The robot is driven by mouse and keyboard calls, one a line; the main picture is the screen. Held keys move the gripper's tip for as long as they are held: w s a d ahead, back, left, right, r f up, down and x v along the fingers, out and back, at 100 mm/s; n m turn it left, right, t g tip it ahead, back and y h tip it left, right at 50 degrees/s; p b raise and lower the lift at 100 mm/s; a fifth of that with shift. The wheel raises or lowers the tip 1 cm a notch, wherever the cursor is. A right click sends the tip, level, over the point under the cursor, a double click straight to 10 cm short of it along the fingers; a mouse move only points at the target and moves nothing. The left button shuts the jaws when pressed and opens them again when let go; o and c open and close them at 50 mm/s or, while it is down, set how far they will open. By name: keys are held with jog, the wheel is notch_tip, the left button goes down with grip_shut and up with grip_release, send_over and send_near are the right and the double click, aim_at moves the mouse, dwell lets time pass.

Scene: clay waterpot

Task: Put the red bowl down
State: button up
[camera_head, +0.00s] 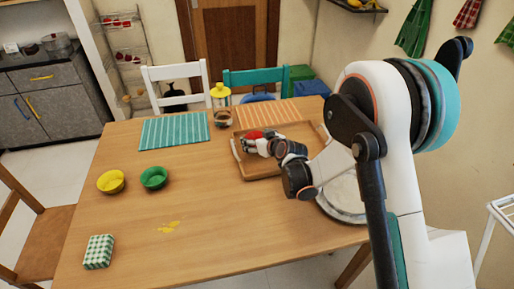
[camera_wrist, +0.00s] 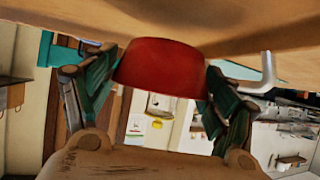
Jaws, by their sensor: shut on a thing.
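The red bowl (camera_head: 253,134) is in my gripper (camera_head: 258,144), at the left part of the wooden tray (camera_head: 264,174) in the head view. In the wrist view the red bowl (camera_wrist: 160,66) sits between the two dark green fingers of my gripper (camera_wrist: 162,82), which are shut on it. In that view a wooden surface (camera_wrist: 215,22) lies close beyond the bowl. I cannot tell whether the bowl touches it. In the head view my gripper hides part of the bowl and of the tray.
A yellow bowl (camera_head: 111,181) and a green bowl (camera_head: 154,178) stand at the left of the table (camera_head: 190,240). A yellow-topped jar (camera_head: 221,100) stands behind the tray. A plate (camera_head: 340,196) is partly hidden by my arm.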

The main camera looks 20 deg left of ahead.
notch_tip(320, 180, down, 3)
jog(key=shift+f+b, duration=0.1)
jog(key=shift+b, duration=0.35)
jog(key=o, duration=1.1)
jog(key=shift+c, duration=0.2)
jog(key=shift+r, duration=0.2)
jog(key=p+v, duration=0.4)
jog(key=v, duration=0.8)
jog(key=shift+f, duration=0.1)
